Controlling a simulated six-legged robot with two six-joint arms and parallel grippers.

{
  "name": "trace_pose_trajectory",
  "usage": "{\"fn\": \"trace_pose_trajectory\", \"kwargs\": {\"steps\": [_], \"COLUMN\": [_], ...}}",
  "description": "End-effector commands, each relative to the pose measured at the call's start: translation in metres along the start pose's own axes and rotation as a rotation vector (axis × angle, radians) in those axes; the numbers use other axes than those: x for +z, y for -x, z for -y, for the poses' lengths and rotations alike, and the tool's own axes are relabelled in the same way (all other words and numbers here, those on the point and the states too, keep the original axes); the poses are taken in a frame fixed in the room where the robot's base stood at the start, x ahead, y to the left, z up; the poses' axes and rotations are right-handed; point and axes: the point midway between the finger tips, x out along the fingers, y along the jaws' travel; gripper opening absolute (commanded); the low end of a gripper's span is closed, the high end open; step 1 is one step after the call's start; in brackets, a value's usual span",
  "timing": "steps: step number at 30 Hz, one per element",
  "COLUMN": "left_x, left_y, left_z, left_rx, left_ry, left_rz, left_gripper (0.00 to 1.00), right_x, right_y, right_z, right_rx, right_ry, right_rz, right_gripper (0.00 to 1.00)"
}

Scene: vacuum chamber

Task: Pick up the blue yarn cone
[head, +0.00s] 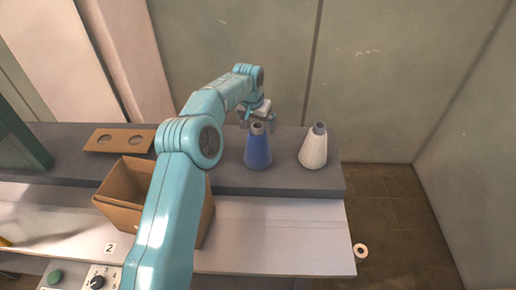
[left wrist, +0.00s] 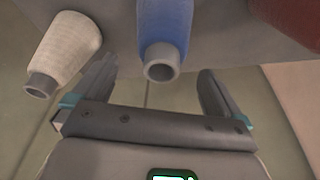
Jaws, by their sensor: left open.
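The blue yarn cone (head: 257,152) stands upright on the grey raised shelf, with a grey tip at its top. My left gripper (head: 257,117) is open and empty, just behind and above the cone's tip. In the left wrist view the blue cone (left wrist: 164,28) lies between the lines of the two spread fingers, its hollow grey tip pointing toward the gripper. No finger visibly touches it. A white yarn cone (head: 313,150) stands upright to its right; it also shows in the left wrist view (left wrist: 68,47). My right gripper is not in view.
An open cardboard box (head: 122,212) stands left of the blue cone, partly hidden by my left arm. A small white roll (head: 360,251) is by the table's right edge. A wall rises behind the shelf.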

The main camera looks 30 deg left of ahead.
Motion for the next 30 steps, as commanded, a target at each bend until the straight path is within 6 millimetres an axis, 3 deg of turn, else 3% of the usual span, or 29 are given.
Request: {"fn": "trace_pose_trajectory", "kwargs": {"steps": [7, 15, 23, 30], "left_x": [-0.001, -0.001, -0.001, -0.001], "left_y": [-0.020, -0.060, -0.065, -0.065], "left_z": [0.001, 0.003, 0.003, 0.003], "left_rx": [0.000, 0.000, -0.001, 0.000], "left_ry": [0.000, 0.000, 0.000, 0.000], "left_rz": [0.002, 0.000, -0.001, -0.001], "left_gripper": [1.00, 1.00, 1.00, 0.25], "right_x": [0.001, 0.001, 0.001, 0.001], "right_y": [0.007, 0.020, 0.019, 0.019], "right_z": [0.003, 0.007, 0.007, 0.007], "right_rx": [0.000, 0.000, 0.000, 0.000], "right_ry": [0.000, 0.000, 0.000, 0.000], "right_rz": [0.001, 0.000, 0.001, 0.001], "right_gripper": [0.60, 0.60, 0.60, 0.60]}}
